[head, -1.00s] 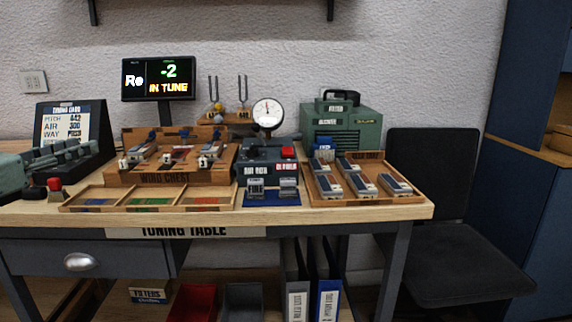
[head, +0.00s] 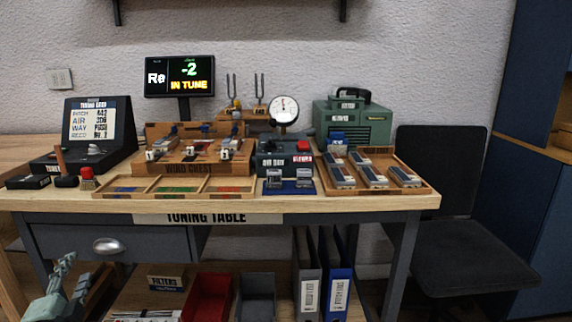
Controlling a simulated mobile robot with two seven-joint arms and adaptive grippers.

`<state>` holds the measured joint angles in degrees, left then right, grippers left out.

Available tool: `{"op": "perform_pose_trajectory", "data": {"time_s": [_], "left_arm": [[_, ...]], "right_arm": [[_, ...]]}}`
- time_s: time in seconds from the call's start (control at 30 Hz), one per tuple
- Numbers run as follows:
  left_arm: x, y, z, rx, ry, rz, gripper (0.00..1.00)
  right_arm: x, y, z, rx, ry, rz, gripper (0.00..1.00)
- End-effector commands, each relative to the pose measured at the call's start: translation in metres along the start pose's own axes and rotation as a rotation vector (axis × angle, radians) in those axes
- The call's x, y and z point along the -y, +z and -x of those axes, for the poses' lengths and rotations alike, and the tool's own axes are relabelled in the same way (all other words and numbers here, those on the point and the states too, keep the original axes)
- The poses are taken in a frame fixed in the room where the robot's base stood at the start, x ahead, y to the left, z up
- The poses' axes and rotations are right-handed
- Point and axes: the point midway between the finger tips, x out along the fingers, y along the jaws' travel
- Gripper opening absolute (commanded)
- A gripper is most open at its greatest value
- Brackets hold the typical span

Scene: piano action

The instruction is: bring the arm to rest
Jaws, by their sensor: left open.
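My left gripper (head: 74,272) is at the lower left of the head view, below the tabletop and in front of the tuning table's left side. Its fingers point up and are open, with nothing seen between them. It is apart from the tuning table (head: 225,218) and its drawer (head: 110,244). The lower part of the arm is cut off by the frame's bottom edge. My right gripper is not in view.
The wind chest (head: 190,168) stands mid-table, with a sectioned tray (head: 172,194) before it. Bins and binders (head: 340,285) fill the shelf below.

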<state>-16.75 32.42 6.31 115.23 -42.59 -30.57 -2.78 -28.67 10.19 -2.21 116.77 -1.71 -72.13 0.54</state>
Motion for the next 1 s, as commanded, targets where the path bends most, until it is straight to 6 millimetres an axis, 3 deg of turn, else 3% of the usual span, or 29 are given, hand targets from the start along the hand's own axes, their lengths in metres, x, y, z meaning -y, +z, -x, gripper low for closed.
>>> {"op": "perform_pose_trajectory", "data": {"time_s": [0.03, 0.1, 0.17, 0.3, 0.4, 0.5, 0.6, 0.7, 1.0], "left_arm": [[-0.037, 0.012, 0.014, 0.077, 0.086, 0.094, 0.41], [-0.085, 0.025, 0.036, 0.181, 0.199, 0.207, 0.41], [-0.124, 0.033, 0.059, 0.268, 0.297, 0.293, 0.41], [-0.209, 0.037, 0.124, 0.460, 0.531, 0.465, 0.41], [-0.258, 0.029, 0.177, 0.581, 0.694, 0.559, 0.41], [-0.293, 0.016, 0.224, 0.677, 0.835, 0.628, 0.41], [-0.314, 0.004, 0.259, 0.745, 0.938, 0.673, 0.41], [-0.325, -0.004, 0.280, 0.782, 0.999, 0.696, 0.41], [-0.329, -0.007, 0.288, 0.797, 1.023, 0.703, 0.41]], "right_arm": [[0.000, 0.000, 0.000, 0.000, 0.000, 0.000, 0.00], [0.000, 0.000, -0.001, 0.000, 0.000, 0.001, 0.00], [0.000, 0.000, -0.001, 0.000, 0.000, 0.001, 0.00], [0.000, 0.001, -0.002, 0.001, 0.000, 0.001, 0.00], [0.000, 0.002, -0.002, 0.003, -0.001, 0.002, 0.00], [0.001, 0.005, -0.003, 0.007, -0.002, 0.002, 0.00], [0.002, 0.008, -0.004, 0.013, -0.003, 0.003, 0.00], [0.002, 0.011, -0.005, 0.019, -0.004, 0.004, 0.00], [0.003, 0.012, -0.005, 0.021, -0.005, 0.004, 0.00]]}}
